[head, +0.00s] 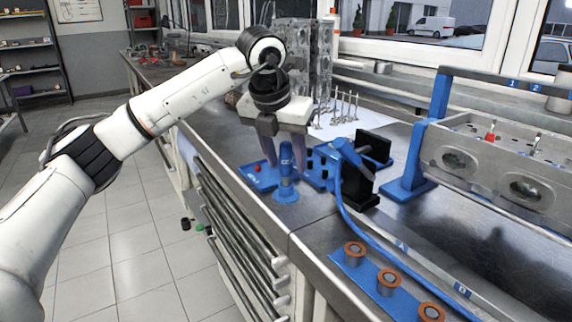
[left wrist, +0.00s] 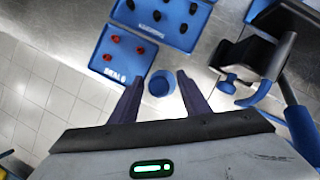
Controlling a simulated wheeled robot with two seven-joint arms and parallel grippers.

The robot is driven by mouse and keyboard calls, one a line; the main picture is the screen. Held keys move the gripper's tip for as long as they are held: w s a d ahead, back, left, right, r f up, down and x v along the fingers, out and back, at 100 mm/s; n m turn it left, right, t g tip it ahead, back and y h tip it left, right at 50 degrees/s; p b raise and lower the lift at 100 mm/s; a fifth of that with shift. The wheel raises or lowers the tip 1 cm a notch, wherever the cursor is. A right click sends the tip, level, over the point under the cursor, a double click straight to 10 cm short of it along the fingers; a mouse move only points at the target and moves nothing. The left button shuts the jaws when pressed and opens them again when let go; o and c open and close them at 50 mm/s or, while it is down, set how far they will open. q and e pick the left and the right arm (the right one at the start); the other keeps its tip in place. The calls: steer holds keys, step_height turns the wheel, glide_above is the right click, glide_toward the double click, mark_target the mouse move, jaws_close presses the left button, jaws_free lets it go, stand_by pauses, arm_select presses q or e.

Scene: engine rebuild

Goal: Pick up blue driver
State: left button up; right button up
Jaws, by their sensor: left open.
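The blue driver (head: 286,182) stands upright on the metal bench in the head view, with a round top and a wider base. In the left wrist view I see it from above as a blue round shape (left wrist: 161,83) between the two fingers. My left gripper (head: 287,163) points down over the driver, its dark fingers apart on either side of the driver's upper part. In the left wrist view the open fingertips (left wrist: 159,80) flank the driver with a gap on each side. My right gripper is not in view.
A blue seal tray (head: 252,180) with red pieces lies beside the driver, and another blue tray (left wrist: 172,12) with dark pieces lies behind. A black and blue fixture (head: 358,183) with a blue hose stands to the right. The bench edge is close in front.

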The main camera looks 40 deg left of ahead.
arm_select(q)
jaws_close()
